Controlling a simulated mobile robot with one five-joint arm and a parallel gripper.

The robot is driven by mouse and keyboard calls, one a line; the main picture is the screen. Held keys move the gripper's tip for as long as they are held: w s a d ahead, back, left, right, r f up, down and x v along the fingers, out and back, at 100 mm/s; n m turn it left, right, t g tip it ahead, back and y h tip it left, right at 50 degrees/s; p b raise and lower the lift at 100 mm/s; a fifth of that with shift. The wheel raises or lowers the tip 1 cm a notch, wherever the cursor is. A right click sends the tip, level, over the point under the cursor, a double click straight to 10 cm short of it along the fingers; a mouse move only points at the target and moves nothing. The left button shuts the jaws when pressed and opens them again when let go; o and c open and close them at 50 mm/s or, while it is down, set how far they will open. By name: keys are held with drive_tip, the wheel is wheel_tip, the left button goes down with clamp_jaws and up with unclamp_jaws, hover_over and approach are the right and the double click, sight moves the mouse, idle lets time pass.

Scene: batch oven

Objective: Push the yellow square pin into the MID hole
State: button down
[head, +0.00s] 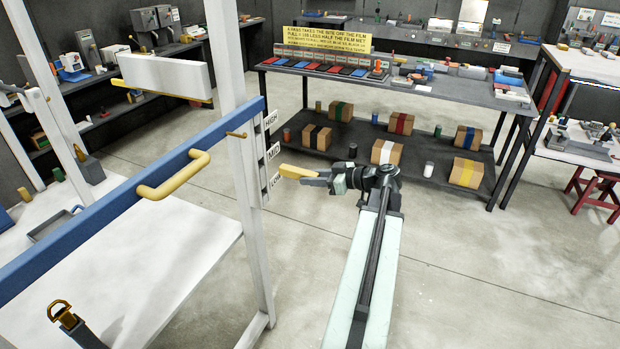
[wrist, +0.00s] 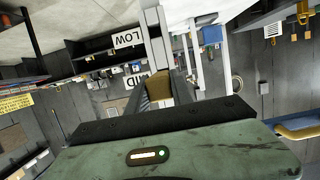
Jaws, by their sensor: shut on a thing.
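The yellow square pin (head: 297,171) is in my gripper (head: 316,180), which is shut on it. The pin points left toward the white post (head: 232,70). Its tip is beside the label strip, at a height between the MID label (head: 273,151) and the LOW label (head: 275,181) in the head view. I cannot tell if the tip touches the post. In the wrist view the pin (wrist: 158,88) shows between the jaws, with the MID label (wrist: 133,80) and LOW label (wrist: 127,40) close by. The MID hole itself is not clearly visible.
A blue bar (head: 100,215) with a yellow handle (head: 178,176) runs left of the post. The HIGH label (head: 270,119) is above MID. A dark workbench (head: 400,85) with boxes on its lower shelf stands behind.

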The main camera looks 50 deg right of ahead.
sight(291, 168)
drive_tip(key=shift+w, duration=0.15)
drive_tip(key=shift+w+a, duration=0.25)
drive_tip(key=shift+w, duration=0.65)
drive_tip(key=shift+w+a, duration=0.25)
drive_tip(key=shift+w, duration=0.65)
drive_tip(key=shift+w+a, duration=0.25)
drive_tip(key=shift+w, duration=0.65)
drive_tip(key=w+a, duration=0.1)
drive_tip(key=w, duration=0.5)
drive_tip(key=shift+a, duration=0.25)
idle(1.0)
drive_tip(key=c, duration=1.1)
unclamp_jaws()
drive_tip(key=shift+s, duration=0.1)
drive_tip(key=shift+o, duration=0.2)
drive_tip(key=shift+r, duration=0.1)
drive_tip(key=p+v, duration=0.2)
drive_tip(key=v, duration=0.5)
drive_tip(key=shift+r, duration=0.1)
drive_tip(key=shift+s+d, duration=0.15)
drive_tip(key=shift+s, duration=0.25)
